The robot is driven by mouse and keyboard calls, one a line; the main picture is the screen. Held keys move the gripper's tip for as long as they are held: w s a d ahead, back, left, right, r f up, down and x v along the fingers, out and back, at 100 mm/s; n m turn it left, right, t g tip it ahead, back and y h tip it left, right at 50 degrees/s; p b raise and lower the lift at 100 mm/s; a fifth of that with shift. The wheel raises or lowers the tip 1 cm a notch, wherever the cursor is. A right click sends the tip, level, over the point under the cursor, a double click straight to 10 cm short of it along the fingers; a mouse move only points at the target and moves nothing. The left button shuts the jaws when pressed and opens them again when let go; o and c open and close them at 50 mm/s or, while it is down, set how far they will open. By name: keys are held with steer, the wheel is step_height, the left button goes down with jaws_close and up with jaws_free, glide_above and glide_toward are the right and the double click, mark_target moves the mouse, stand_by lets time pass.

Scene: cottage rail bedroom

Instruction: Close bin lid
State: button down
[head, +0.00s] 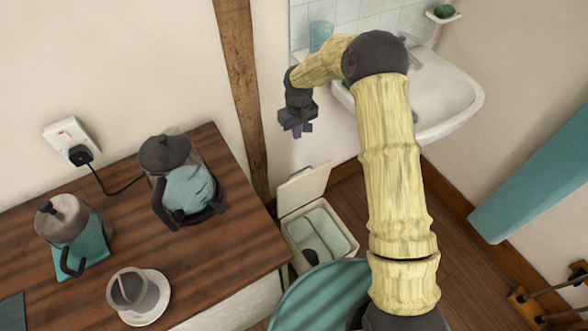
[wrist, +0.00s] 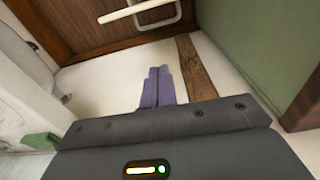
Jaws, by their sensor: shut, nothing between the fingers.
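The bin (head: 322,235) is a small cream box on the floor, between the wooden counter and the sink. Its lid (head: 303,188) stands open, tilted up at the back against the wall side. Inside the bin there is pale green lining and a dark item. My gripper (head: 297,131) hangs above the bin lid, well apart from it, to the left of the sink. In the wrist view my gripper's purple fingers (wrist: 158,88) are together with nothing between them.
A wooden counter (head: 235,240) on the left carries a kettle (head: 185,185), a French press (head: 70,230) and a cup (head: 130,290). A white sink (head: 450,100) is behind my arm. A teal striped round top (head: 310,300) stands near the bin's front.

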steer(key=w+a+f, duration=0.2)
steer(key=a+f, duration=0.1)
steer(key=f, duration=0.3)
steer(key=shift+w+n+b, duration=0.25)
steer(key=shift+n+b, duration=0.05)
steer(key=shift+b, duration=0.1)
steer(key=shift+f, duration=0.2)
step_height(320, 180, down, 11)
steer(key=s+d+p, duration=0.2)
steer(key=shift+s+p, duration=0.4)
